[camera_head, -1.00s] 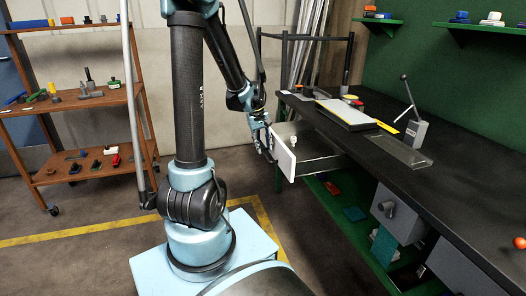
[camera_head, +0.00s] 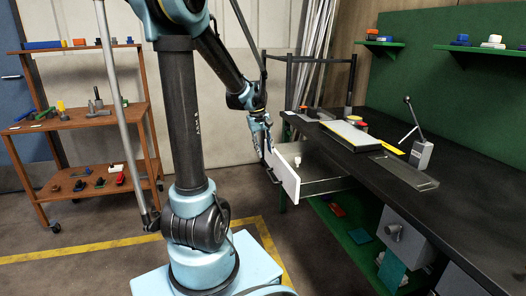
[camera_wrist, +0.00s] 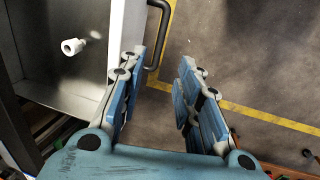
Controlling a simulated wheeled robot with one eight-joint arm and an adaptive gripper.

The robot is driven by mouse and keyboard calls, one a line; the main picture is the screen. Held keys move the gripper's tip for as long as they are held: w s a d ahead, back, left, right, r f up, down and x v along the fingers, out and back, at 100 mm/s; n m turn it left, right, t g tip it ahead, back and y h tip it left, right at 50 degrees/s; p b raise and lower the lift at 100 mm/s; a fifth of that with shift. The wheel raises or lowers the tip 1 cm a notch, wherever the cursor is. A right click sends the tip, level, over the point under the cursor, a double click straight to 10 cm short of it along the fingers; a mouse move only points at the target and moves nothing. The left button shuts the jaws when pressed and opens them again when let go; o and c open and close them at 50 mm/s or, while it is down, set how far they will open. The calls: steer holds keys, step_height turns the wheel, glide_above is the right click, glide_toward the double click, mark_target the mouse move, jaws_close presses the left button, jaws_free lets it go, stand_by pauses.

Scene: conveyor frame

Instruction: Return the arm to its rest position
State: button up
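The arm's end is beside an open drawer under the dark workbench. My gripper (camera_head: 264,148) is at the drawer's white front panel (camera_head: 285,178) in the head view, just above the dark handle. In the wrist view my gripper (camera_wrist: 160,62) is open, its blue-padded fingers apart with only floor visible between them. The drawer's dark handle (camera_wrist: 163,35) lies just beyond the fingertips; I cannot tell the exact gap. A small white fitting (camera_wrist: 73,46) lies inside the drawer, and it also shows in the head view (camera_head: 298,162).
The workbench (camera_head: 465,200) on the right carries a tray, a lever device (camera_head: 421,150) and small items. A wooden shelf rack (camera_head: 85,123) stands at the left. Grey boxes (camera_head: 404,236) hang below the bench. The floor (camera_head: 90,265) between rack and bench is clear.

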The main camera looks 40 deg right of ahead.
stand_by(0.3)
steer(key=a+r+n+t, duration=0.2)
steer(key=a, duration=2.1)
steer(key=s+a+f+n+y, duration=0.1)
steer(key=s+a+f, duration=0.2)
steer(key=s+a, duration=0.2)
steer(key=s+a+f+n+t+y, duration=0.1)
steer(key=s+a+f, duration=0.2)
steer(key=a, duration=0.9)
steer(key=shift+s+f, duration=0.35)
steer(key=shift+s, duration=0.6)
